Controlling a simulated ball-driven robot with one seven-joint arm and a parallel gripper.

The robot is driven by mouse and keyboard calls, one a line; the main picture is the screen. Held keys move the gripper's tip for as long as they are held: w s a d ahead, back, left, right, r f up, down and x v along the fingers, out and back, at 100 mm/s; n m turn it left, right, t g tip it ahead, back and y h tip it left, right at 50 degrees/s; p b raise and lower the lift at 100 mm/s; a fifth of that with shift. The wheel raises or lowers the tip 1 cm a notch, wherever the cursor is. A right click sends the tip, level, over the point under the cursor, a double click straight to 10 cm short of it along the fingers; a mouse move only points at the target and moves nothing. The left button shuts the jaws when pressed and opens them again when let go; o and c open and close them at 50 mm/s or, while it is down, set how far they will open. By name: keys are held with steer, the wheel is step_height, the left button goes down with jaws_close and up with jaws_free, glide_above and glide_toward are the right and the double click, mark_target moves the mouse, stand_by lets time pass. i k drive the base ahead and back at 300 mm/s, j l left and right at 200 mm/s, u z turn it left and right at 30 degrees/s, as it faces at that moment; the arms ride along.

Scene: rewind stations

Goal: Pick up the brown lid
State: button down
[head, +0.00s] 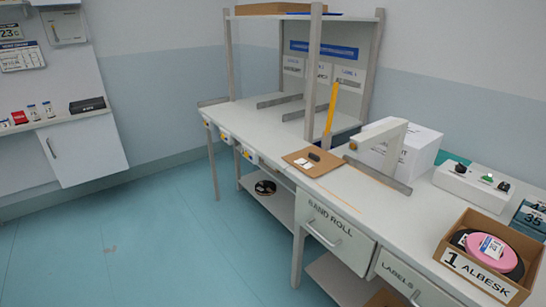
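A flat brown board (328,167), which looks like the brown lid, lies on the long white bench top (354,178) near its front edge. A small dark oval thing and a white label lie on it. Another brown, tray-like thing (272,8) rests on the top shelf over the bench; I cannot tell whether it is a lid. My gripper is not in view.
An open cardboard box (478,262) marked "1 ALBESK" holds pink and black discs at the bench's right end. A white bracket (380,131), a yellow upright strip (332,105) and a white box (408,148) stand beyond the board.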

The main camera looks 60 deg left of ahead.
mark_target(313, 162)
steer(key=u, duration=1.35)
